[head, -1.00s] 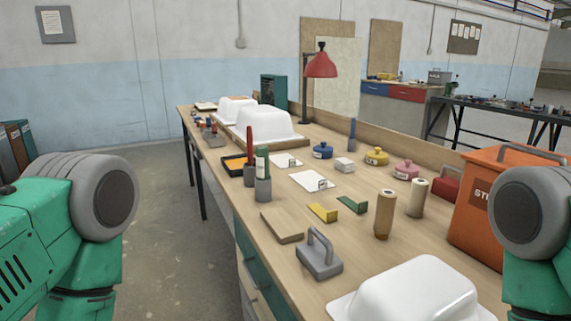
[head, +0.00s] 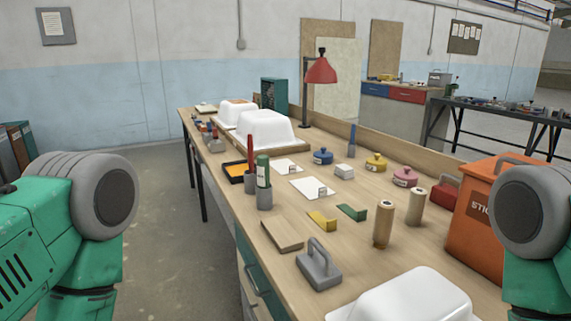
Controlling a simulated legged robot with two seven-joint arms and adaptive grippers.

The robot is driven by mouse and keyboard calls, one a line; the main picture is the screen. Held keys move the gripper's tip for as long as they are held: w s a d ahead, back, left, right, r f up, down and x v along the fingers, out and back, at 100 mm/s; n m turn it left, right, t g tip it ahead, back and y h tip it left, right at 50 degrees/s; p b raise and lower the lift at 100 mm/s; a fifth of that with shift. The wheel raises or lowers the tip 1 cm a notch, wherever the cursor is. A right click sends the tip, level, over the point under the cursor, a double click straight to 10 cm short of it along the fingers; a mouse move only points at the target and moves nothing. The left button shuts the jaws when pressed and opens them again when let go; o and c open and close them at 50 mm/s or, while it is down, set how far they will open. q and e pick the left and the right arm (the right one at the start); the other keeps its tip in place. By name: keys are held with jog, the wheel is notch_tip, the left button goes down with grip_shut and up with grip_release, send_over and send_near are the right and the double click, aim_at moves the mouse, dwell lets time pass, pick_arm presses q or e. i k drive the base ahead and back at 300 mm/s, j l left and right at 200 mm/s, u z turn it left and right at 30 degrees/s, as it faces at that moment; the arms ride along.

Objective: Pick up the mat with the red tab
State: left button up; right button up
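I cannot make out a mat with a red tab on the long wooden bench (head: 240,205). Two flat white sheets lie there, a nearer one (head: 311,188) and a farther one (head: 286,166), each with a small pale upright piece on it. A yellow angled piece (head: 321,222) and a green angled piece (head: 352,212) lie closer to me. A flat tan board (head: 282,235) lies near the bench's left edge. Only green and grey parts of my arms show at the left and right sides. Neither gripper is in view.
White tub shells stand at the near end (head: 415,300) and far end (head: 265,130). A grey handled block (head: 319,267), wooden cylinders (head: 384,224), a red lamp (head: 320,70) and an orange box (head: 478,225) stand on the bench. The floor left of the bench is clear.

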aim_at(286, 167)
jog(key=k, duration=1.1)
jog(key=k+z, duration=0.15)
jog(key=z, duration=1.65)
jog(key=j+z, duration=0.5)
jog(key=k+j+z, duration=0.1)
jog(key=j+z, duration=0.15)
jog(key=z, duration=0.2)
jog(key=k+j+z, duration=0.15)
jog(key=j+z, duration=0.2)
jog(key=z, duration=0.15)
jog(key=k+j, duration=0.2)
jog(key=j, duration=0.2)
jog(key=k+j, duration=0.45)
jog(key=j, duration=0.3)
jog(key=k+j, duration=0.2)
jog(key=j, duration=0.15)
jog(key=k+j, duration=0.2)
jog(key=j, duration=0.2)
jog(key=k+j, duration=0.25)
jog(key=j, duration=0.1)
